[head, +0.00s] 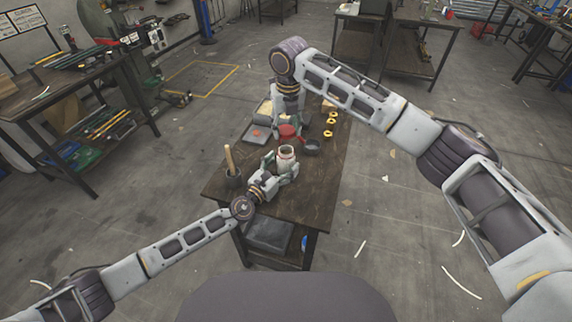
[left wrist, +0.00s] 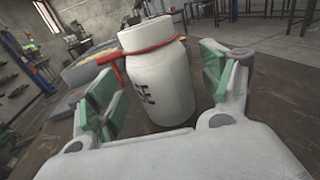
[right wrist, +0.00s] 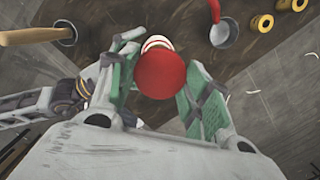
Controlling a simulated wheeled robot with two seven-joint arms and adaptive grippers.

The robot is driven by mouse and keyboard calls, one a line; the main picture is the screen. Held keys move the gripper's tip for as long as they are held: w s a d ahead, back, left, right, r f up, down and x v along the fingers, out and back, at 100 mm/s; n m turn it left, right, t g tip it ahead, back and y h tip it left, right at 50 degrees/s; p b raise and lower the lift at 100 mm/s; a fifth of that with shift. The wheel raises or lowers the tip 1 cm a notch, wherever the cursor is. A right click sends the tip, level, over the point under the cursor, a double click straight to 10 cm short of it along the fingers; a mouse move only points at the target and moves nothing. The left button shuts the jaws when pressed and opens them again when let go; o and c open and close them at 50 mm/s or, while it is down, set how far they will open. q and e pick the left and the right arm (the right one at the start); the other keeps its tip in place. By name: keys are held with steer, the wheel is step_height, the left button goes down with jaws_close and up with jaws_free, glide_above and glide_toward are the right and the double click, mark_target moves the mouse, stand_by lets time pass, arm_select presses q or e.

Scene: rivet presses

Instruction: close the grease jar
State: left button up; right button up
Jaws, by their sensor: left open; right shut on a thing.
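The grease jar (head: 286,155) is a white jar standing upright on the dark table, and its open top shows in the head view. In the left wrist view the jar (left wrist: 160,88) has dark lettering and a red band at its neck. My left gripper (head: 279,172) is open, with its green-padded fingers on both sides of the jar and gaps visible. The red lid (head: 287,131) is in my right gripper (head: 288,124), above and beyond the jar. In the right wrist view the lid (right wrist: 161,75) is between the fingers and partly hides the jar (right wrist: 157,43).
A dark cup (head: 312,148) with a red handle stands right of the jar. A dark pot (head: 233,178) with a wooden handle stands left. Several yellow rings (head: 328,133) lie along the table's right side. A grey tray (head: 255,135) lies behind.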

arm_select(q)
steer(key=shift+x, duration=1.05)
steer(key=shift+c, duration=0.2)
steer(key=c, duration=1.5)
arm_select(e)
steer(key=shift+f, duration=2.5)
steer(key=shift+f, duration=0.1)
steer(key=shift+f, duration=0.8)
steer(key=shift+f, duration=0.55)
